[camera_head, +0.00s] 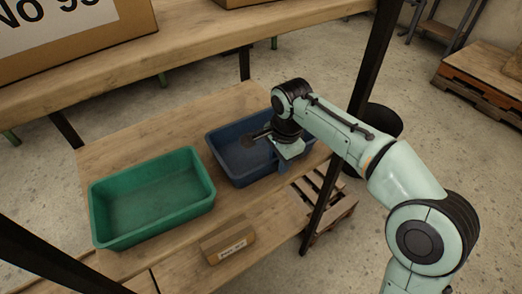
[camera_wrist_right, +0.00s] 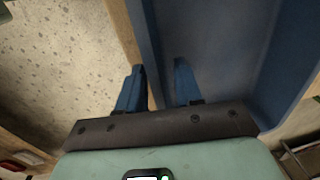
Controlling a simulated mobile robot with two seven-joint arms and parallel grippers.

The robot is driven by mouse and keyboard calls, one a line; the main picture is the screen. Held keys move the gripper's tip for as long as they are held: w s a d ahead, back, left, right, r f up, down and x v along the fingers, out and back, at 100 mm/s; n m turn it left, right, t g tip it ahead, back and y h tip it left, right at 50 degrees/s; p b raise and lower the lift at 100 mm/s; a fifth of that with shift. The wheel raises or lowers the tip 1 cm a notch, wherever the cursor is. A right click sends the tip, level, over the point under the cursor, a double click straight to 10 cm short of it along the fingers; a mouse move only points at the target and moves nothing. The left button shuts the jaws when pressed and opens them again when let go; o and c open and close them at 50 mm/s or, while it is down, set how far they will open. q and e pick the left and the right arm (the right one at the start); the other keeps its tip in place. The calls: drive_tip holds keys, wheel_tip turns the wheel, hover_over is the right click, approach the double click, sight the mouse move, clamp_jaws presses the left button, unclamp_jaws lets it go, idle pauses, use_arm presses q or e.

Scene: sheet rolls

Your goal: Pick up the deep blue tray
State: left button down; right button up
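The deep blue tray (camera_head: 256,177) sits on the wooden shelf, to the right of a green tray; it also fills the right part of the wrist view (camera_wrist_right: 152,40). My right gripper (camera_head: 283,164) is at the tray's right front side and hides part of it. In the right wrist view the two blue fingers (camera_wrist_right: 160,78) stand apart, one outside the tray wall and one inside, with the wall between them. A gap shows beside the inner finger. My left gripper is not in view.
A green tray (camera_head: 150,200) and a small labelled cardboard box (camera_head: 228,244) lie on the same shelf. An upper shelf holds cardboard boxes (camera_head: 75,35). A dark shelf post (camera_head: 340,150) stands beside my right arm. A pallet (camera_head: 328,205) is on the floor.

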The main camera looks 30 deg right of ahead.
drive_tip(key=shift+f, duration=0.3)
clamp_jaws()
drive_tip(key=shift+w+r, duration=0.1)
drive_tip(key=shift+r, duration=0.1)
